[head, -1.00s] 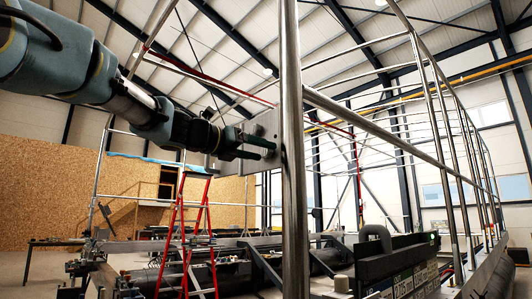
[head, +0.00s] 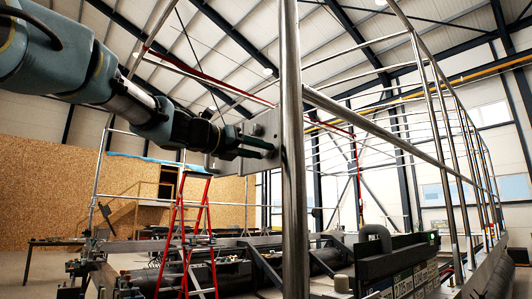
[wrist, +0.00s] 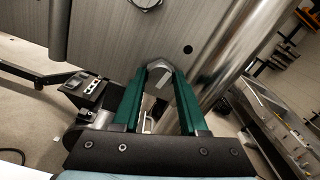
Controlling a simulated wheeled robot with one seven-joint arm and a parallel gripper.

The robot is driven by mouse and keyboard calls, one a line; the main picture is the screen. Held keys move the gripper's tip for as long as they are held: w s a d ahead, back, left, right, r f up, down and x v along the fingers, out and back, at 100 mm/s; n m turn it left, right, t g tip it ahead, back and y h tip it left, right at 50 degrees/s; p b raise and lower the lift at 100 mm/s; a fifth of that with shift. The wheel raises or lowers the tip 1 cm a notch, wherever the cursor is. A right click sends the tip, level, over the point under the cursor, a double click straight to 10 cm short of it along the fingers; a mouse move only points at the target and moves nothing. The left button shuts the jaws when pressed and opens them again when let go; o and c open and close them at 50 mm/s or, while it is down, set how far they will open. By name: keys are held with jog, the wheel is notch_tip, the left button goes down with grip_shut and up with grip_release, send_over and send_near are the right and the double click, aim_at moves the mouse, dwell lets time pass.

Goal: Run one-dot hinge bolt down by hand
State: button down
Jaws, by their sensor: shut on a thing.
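A grey metal plate (head: 262,129) stands upright beside a steel post, in front of my gripper in the head view. In the wrist view the plate (wrist: 120,38) fills the upper middle. My gripper (head: 270,149) points at the plate; its green fingers (wrist: 159,78) are shut on a hex bolt (wrist: 158,72) at the plate. No dot mark can be made out on the bolt, and its shank is hidden. Another hex bolt head (wrist: 146,3) shows at the top edge of the wrist view. A small dark hole (wrist: 188,49) lies to the right of the gripped bolt.
The steel post (head: 291,180) stands close to the right of my gripper, with railings (head: 380,130) beyond it. A red stepladder (head: 177,225) stands below. Dark beams and pipes lie low down. Open air lies left of the plate.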

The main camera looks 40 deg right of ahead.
jog(key=m+b, duration=0.2)
jog(key=shift+f+m+b, duration=0.3)
jog(key=shift+m+b, duration=0.05)
jog(key=shift+m, duration=0.05)
jog(key=m+b, duration=0.3)
jog(key=m, duration=0.2)
jog(key=shift+m+b, duration=0.3)
jog(key=shift+b, duration=0.1)
jog(key=m+b, duration=0.1)
jog(key=m, duration=0.1)
jog(key=shift+r+m, duration=0.1)
jog(key=shift+m, duration=0.3)
jog(key=shift+r+m, duration=0.2)
jog(key=shift+m, duration=0.3)
